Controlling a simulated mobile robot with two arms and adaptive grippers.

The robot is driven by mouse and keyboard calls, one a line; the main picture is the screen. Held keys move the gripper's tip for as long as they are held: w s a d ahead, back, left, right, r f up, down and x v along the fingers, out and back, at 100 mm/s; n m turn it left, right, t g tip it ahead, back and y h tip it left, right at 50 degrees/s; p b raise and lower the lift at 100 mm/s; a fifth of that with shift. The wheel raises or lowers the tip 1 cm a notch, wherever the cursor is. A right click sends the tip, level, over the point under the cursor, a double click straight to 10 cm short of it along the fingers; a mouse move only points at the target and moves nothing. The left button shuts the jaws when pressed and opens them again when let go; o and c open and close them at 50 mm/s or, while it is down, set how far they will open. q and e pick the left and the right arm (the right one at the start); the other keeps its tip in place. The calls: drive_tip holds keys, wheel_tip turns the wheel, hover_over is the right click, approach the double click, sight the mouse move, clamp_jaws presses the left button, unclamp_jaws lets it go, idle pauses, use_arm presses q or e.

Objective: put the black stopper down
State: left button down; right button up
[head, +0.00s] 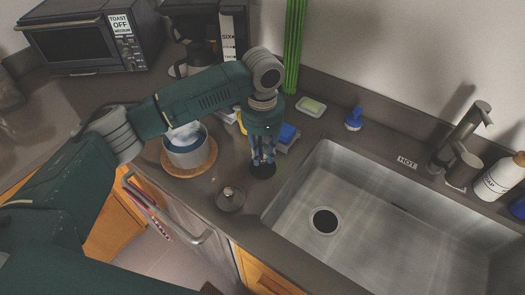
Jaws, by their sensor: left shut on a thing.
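My left gripper (263,158) points down over the dark counter just left of the sink. It is shut on the black stopper (263,171), a dark round disc at its fingertips. I cannot tell from this angle whether the stopper touches the counter. The sink (365,240) is to the right, with an open dark drain in its floor. My right gripper does not show.
A grey lid (230,198) with a knob lies near the gripper. A pot (187,151) on a round wooden trivet (179,172) is to the left. A sponge dish (311,107) and blue brush (354,119) are behind the sink. A faucet (458,140) stands at right.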

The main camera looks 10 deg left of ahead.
sight(263, 157)
use_arm(q)
drive_tip(key=shift+f, duration=0.15)
drive_tip(key=c, duration=1.5)
unclamp_jaws()
drive_tip(key=shift+r, duration=0.45)
wheel_tip(263, 157, up, 11)
drive_tip(key=b, duration=0.3)
drive_tip(key=shift+r, duration=0.15)
